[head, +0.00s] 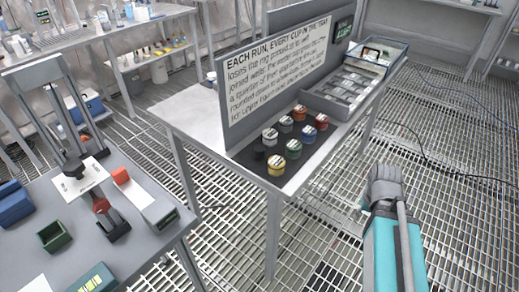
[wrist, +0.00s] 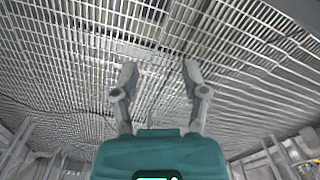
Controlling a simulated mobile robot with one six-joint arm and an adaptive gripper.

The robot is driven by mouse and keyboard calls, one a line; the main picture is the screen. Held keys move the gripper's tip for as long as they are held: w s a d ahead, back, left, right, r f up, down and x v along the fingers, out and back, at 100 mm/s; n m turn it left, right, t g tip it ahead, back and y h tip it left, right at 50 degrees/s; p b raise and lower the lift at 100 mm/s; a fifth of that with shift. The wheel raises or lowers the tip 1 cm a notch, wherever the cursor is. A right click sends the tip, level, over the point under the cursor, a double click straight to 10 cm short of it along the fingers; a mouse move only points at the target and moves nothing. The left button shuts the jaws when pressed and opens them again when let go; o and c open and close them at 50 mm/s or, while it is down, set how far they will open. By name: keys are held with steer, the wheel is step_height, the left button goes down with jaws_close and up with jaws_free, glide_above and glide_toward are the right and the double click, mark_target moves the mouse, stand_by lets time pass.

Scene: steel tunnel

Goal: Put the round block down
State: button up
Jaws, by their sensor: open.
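My gripper (wrist: 158,78) is open in the wrist view, its two grey fingers apart. Nothing shows between them but the floor grating beyond. In the head view my teal and grey arm stands at the lower right, over the grating and apart from the tables; its fingers cannot be made out there. No round block can be told for certain. Several small round cups or pots, among them a yellow one (head: 277,164), a green one (head: 293,149) and a red one (head: 321,122), stand on a dark mat on the middle table (head: 196,110).
A large sign panel (head: 278,75) stands upright on the middle table, beside a grey compartment tray (head: 347,88). The left bench (head: 133,245) holds a green open box (head: 54,236), a blue box (head: 13,203) and a black stand. Open grating (head: 465,195) lies right; a cable crosses it.

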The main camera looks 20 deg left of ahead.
steer(key=o, duration=0.4)
steer(key=shift+w+r, duration=0.1)
steer(key=shift+r, duration=0.05)
steer(key=shift+o, duration=0.2)
steer(key=w+r+n+p, duration=0.1)
steer(key=w+r+p, duration=0.2)
steer(key=r+p, duration=2)
steer(key=w+a+r+n+p, duration=0.3)
steer(key=a+r+p, duration=0.1)
steer(key=a+p, duration=0.15)
steer(key=a+n, duration=1.3)
steer(key=a, duration=1.7)
steer(key=shift+s+a+r+b, duration=0.15)
steer(key=shift+a+r+b, duration=0.15)
steer(key=shift+a+b, duration=0.05)
steer(key=shift+f, duration=0.1)
